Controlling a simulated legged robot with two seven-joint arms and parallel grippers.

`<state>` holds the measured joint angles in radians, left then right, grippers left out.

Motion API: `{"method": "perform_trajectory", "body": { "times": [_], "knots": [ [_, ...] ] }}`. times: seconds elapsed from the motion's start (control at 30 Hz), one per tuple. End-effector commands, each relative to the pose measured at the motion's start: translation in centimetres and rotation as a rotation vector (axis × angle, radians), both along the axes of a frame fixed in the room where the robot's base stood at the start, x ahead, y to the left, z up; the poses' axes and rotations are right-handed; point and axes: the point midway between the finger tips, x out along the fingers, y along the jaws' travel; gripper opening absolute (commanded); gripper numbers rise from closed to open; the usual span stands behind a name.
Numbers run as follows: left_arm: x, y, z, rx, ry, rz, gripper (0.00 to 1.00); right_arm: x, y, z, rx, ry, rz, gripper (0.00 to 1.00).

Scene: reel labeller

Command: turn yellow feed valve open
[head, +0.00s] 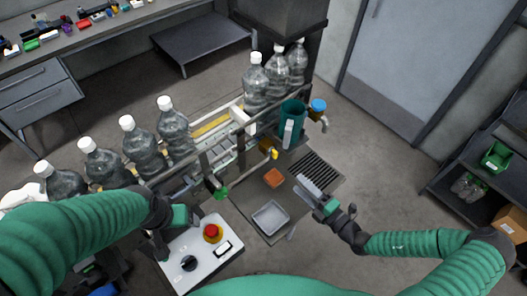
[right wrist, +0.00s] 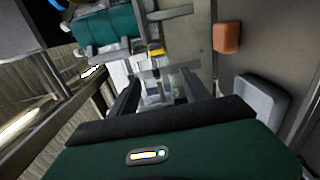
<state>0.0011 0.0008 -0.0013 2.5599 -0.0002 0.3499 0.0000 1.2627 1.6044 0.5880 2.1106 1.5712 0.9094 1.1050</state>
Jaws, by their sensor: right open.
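The yellow feed valve (head: 274,153) is a small yellow handle on the front side of the conveyor, below the teal pitcher. It also shows in the right wrist view (right wrist: 156,50), beyond the fingers and roughly between them. My right gripper (head: 306,186) is over the grey work shelf, to the right of and nearer than the valve, and apart from it. Its fingers in the right wrist view (right wrist: 157,90) are spread with nothing held. My left gripper (head: 162,243) is by the white control box; its fingers are too unclear to judge.
A teal pitcher (head: 291,125) stands by the conveyor. An orange block (head: 274,178) and a grey tray (head: 270,218) lie on the shelf. Several bottles (head: 173,130) line the conveyor. The control box (head: 200,262) has a red button (head: 212,232). A green knob (head: 221,193) juts out left of the shelf.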

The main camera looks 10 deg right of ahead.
Motion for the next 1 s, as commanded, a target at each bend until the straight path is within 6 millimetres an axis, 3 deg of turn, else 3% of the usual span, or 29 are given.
{"method": "perform_trajectory", "body": {
  "times": [0.17, 0.5, 0.67, 0.97, 1.0],
  "knots": [
    [0.0, 0.0, 2.2, 0.000, -0.001, -0.003, 0.80, 3.7, 2.6, 0.4, -0.001, 0.001, 0.001, 0.56],
    [0.1, 0.1, 4.8, -0.001, -0.001, -0.002, 0.80, 10.7, 9.8, -0.1, -0.022, 0.005, 0.002, 0.56],
    [0.1, 0.1, 5.2, 0.000, 0.000, -0.001, 0.80, 12.1, 10.5, -0.3, -0.020, 0.003, 0.001, 0.56],
    [0.0, 0.1, 5.1, -0.001, 0.000, -0.002, 0.80, 12.5, 9.0, -0.4, -0.006, 0.003, -0.002, 0.56],
    [0.0, 0.1, 5.1, -0.001, 0.000, -0.002, 0.80, 12.5, 9.0, -0.4, -0.006, 0.003, -0.002, 0.51]
  ]
}}
